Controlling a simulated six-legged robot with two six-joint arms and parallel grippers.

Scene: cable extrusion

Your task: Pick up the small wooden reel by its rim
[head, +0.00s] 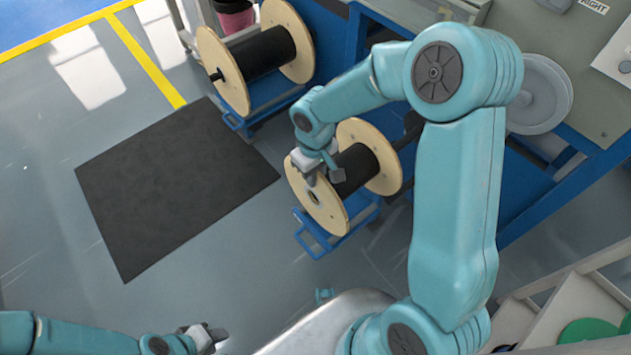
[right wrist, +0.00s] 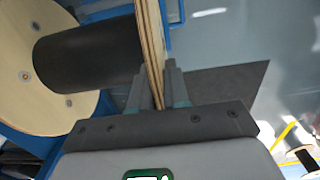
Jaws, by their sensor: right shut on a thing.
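The small wooden reel (head: 331,209) has two pale round flanges and a black drum between them. It stands upright on a blue stand in the middle of the head view. In the right wrist view its near flange (right wrist: 152,40) is edge-on and its black drum (right wrist: 90,50) lies to the left. My right gripper (head: 325,177) is at the near flange's rim. In the right wrist view its two fingers (right wrist: 157,95) are shut on the rim, one on each side. My left gripper (head: 208,337) is low in the head view, away from the reel; its jaw opening is unclear.
Another wooden reel (head: 226,72) with black cable stands on a blue stand behind. A black mat (head: 175,185) lies on the open grey floor to the left. A blue-framed workbench (head: 590,150) with a grey disc (head: 540,95) is at the right. A shelf (head: 560,305) stands lower right.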

